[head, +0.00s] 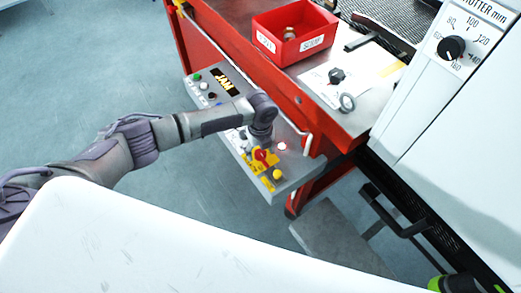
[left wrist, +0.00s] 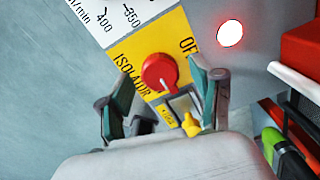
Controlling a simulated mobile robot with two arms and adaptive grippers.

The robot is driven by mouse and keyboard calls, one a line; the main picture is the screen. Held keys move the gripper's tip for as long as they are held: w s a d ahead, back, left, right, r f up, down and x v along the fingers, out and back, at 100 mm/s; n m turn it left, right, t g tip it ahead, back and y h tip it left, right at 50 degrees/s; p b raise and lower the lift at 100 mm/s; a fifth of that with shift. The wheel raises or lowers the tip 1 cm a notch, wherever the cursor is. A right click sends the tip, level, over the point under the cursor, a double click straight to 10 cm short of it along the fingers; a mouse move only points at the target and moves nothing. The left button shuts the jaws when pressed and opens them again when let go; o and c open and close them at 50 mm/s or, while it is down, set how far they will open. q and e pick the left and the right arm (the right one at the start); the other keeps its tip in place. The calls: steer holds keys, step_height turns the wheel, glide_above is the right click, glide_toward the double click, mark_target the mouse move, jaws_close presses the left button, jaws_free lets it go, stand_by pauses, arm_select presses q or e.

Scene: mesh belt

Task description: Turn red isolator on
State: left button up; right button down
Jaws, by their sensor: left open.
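The red isolator knob (left wrist: 158,71) is round and sits on a yellow plate (left wrist: 126,52) lettered ISOLATOR, with part of the word OFF in sight. A pale mark on the knob points toward the lower right of the left wrist view. In the head view the knob (head: 265,155) is on the sloping grey control panel (head: 291,172), just below my left gripper (head: 261,141). My left gripper (left wrist: 163,97) is open, its fingers on either side of the lower part of the knob in the picture. Contact cannot be told.
A lit lamp (head: 282,146) and a yellow button (head: 277,174) are close to the knob. A red scrap bin (head: 291,46) stands on the bench. A white machine cabinet (head: 440,110) is at the right.

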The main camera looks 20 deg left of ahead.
mark_target(261, 153)
arm_select(q)
step_height(261, 153, up, 12)
stand_by(0.4)
steer(key=shift+f, duration=0.1)
